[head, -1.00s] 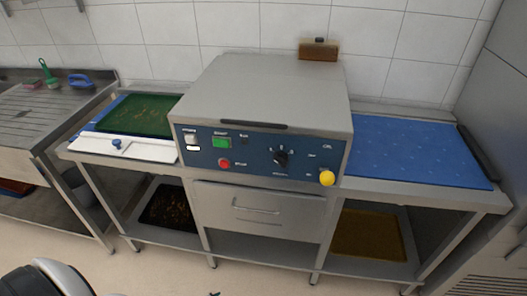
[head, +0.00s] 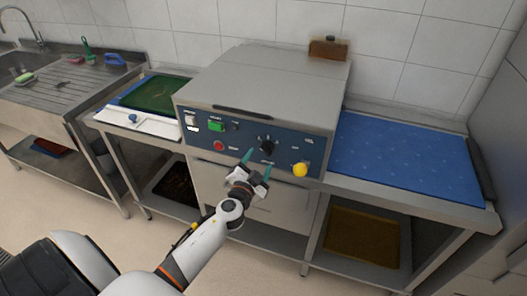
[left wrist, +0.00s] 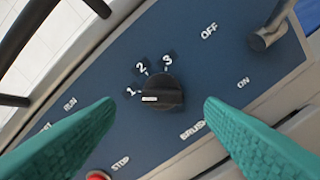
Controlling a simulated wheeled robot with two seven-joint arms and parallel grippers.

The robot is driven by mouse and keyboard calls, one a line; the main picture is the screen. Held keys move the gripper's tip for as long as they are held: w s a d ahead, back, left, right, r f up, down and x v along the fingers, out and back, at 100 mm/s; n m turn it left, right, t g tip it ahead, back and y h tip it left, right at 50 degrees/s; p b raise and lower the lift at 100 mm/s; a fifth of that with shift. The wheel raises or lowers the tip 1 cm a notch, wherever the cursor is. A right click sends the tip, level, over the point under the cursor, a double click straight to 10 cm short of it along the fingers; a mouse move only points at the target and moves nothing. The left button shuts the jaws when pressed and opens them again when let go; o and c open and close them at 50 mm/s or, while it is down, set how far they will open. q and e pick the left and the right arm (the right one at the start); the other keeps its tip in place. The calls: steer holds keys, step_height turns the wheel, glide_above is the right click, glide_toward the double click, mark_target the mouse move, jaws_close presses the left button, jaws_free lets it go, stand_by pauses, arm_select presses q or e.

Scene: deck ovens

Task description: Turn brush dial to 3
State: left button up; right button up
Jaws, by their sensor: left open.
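The brush dial (head: 267,145) is a black knob on the blue front panel of the grey machine. In the left wrist view the dial (left wrist: 168,94) shows a white pointer line on its left side, near the 1 mark and away from the 2 and 3 marks above. My left gripper (head: 258,163), with green fingers, is open just in front of and below the dial. In the left wrist view its fingers stand to either side of the dial, with gaps. My right gripper is not in view.
The panel also has a green button (head: 216,126), a red stop button (head: 218,146) and a yellow knob (head: 300,170) right of the dial. A blue mat (head: 405,160) lies to the right. A green tray (head: 155,93) and a sink are to the left.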

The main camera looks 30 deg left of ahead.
mark_target(265, 152)
arm_select(q)
steer(key=x, duration=0.4)
steer(key=shift+d, duration=0.2)
steer(key=shift+w+a, duration=0.15)
steer(key=shift+w, duration=0.3)
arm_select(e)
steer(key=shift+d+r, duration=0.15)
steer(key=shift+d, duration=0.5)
arm_select(q)
steer(key=c, duration=1)
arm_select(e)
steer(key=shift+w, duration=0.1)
